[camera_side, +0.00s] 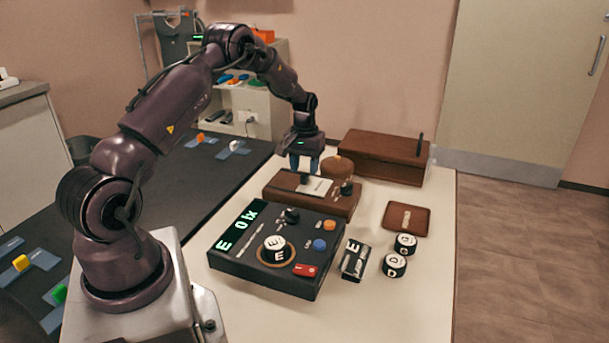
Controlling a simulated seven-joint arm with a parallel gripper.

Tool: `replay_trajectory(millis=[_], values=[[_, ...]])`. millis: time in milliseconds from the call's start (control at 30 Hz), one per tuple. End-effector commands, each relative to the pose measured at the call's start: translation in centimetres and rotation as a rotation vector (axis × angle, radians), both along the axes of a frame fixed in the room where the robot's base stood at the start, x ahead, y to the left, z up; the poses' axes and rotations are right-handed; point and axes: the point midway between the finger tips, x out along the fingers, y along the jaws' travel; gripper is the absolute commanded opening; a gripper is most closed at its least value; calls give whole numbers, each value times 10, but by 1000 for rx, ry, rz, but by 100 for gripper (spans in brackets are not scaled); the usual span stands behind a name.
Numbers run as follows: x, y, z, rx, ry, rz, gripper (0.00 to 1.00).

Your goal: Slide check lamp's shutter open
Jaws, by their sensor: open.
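A low brown box (345,207), which looks like the check lamp, lies on the pale table behind the black console. A white plate (318,187) is on its top, with a small dark piece beside it under my gripper. A dark knob (347,187) stands at the box's right end.
The black console (270,250) in front reads "0 lx". A round brown piece (338,166) and a large brown case (385,158) stand close behind the box. A brown tray (407,217), lettered round blocks (395,265) and a small lettered block (354,260) lie right.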

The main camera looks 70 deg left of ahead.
Motion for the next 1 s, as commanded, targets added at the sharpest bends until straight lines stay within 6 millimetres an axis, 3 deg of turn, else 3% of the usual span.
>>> replay_trajectory(millis=[200, 567, 767, 1000], values=[[0, 0, -26, 0, 0, 0, 45], [0, 0, -31, 1, -1, 0, 45], [0, 0, -31, 1, -1, -1, 1], [-5, 5, -30, 1, -1, 2, 0]])
